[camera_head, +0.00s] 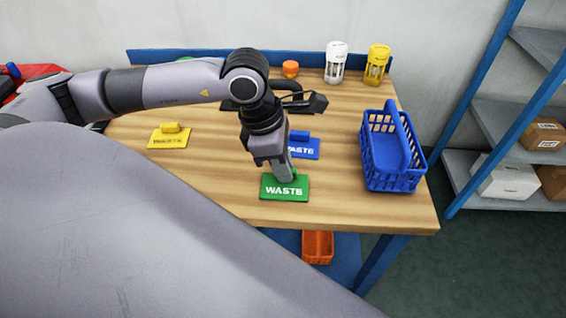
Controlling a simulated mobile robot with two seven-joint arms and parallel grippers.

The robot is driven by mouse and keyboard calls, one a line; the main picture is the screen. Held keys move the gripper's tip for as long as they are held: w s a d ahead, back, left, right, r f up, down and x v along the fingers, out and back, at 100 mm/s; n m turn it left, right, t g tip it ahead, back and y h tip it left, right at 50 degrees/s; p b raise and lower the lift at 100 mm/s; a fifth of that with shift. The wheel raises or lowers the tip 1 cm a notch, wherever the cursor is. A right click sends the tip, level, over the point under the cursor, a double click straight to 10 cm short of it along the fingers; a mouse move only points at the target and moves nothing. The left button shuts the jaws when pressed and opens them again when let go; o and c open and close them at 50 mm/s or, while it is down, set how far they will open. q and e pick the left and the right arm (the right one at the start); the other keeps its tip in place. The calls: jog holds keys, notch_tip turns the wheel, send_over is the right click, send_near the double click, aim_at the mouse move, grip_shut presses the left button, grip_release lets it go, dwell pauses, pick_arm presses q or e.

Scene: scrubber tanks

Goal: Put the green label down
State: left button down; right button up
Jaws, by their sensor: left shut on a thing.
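The green label (285,191) with white "WASTE" lettering is at the front middle of the wooden table (360,210). My left gripper (284,174) comes down over it and is shut on it. The fingers hide the label's upper middle part. I cannot tell whether the label touches the tabletop or is just above it. My right gripper is not in view.
A blue label (305,150) lies just behind the gripper, partly hidden. A yellow label (169,138) lies to the left. A blue basket (396,181) stands at the right. White (335,63) and yellow (377,65) canisters stand at the back. Bare wood lies left of the green label.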

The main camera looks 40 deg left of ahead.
pick_arm(q)
jog(key=shift+f, duration=0.1)
jog(key=shift+f+b, duration=0.15)
jog(key=shift+b, duration=0.15)
jog(key=c, duration=1.1)
grip_release()
jog(key=shift+r+p, duration=0.3)
jog(key=v, duration=1.2)
jog(key=shift+f, duration=0.1)
